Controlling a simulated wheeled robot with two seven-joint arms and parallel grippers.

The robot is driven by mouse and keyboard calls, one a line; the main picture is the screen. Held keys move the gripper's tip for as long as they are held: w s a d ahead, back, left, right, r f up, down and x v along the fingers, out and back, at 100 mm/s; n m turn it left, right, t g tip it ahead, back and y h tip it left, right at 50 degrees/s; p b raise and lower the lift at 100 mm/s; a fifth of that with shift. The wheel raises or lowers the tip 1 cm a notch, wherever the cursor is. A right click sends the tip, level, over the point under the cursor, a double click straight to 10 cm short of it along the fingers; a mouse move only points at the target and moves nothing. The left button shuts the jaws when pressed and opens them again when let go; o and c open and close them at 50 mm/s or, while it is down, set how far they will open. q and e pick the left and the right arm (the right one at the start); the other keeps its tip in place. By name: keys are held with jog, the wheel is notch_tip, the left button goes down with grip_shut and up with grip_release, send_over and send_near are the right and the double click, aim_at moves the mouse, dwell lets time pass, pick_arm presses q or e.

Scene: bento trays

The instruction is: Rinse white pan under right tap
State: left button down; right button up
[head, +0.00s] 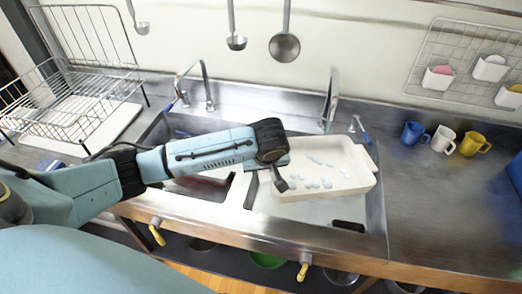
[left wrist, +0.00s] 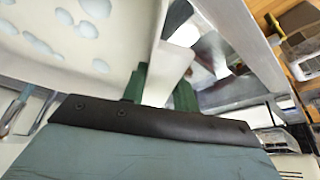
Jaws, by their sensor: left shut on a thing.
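The white pan (head: 345,188) is a shallow rectangular tray with pale bluish patches on its inner floor. It is over the right basin of the steel sink, in front of the right tap (head: 331,98). My left gripper (head: 281,184) is shut on the pan's left edge. In the left wrist view, the pan's pale wall (left wrist: 152,50) runs to the green fingers (left wrist: 160,88), and part of it lies between them. I cannot tell whether any water is running. My right gripper is not in view.
The left tap (head: 207,88) stands behind the left basin. A wire dish rack (head: 85,85) is at the far left. Blue (head: 412,134), white (head: 443,140) and yellow (head: 474,143) mugs stand on the right counter. Ladles (head: 284,46) hang above. The front right counter is clear.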

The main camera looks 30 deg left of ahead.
pick_arm(q)
jog(key=shift+w+a+r, duration=0.1)
jog(key=shift+a, duration=0.1)
jog(key=shift+w+a, duration=0.1)
jog(key=w+a+b, duration=0.1)
jog(key=b, duration=0.1)
jog(key=w+f+b, duration=0.1)
jog(key=w+b, duration=0.1)
jog(key=shift+a+f, duration=0.15)
jog(key=shift+a, duration=0.2)
jog(key=w+a+b, duration=0.1)
jog(key=b, duration=0.1)
jog(key=w+a+b, duration=0.1)
jog(key=w+b, duration=0.1)
jog(key=b, duration=0.1)
jog(key=w+a+f+b, duration=0.1)
jog(key=w+b, duration=0.1)
jog(key=shift+w+b, duration=0.2)
jog(key=shift+b, duration=0.1)
jog(key=shift+w+a+f, duration=0.15)
jog(key=shift+w+a, duration=0.4)
jog(key=shift+w, duration=0.35)
jog(key=shift+w+a+f, duration=0.15)
jog(key=shift+w+a, duration=0.35)
jog(key=shift+w, duration=0.35)
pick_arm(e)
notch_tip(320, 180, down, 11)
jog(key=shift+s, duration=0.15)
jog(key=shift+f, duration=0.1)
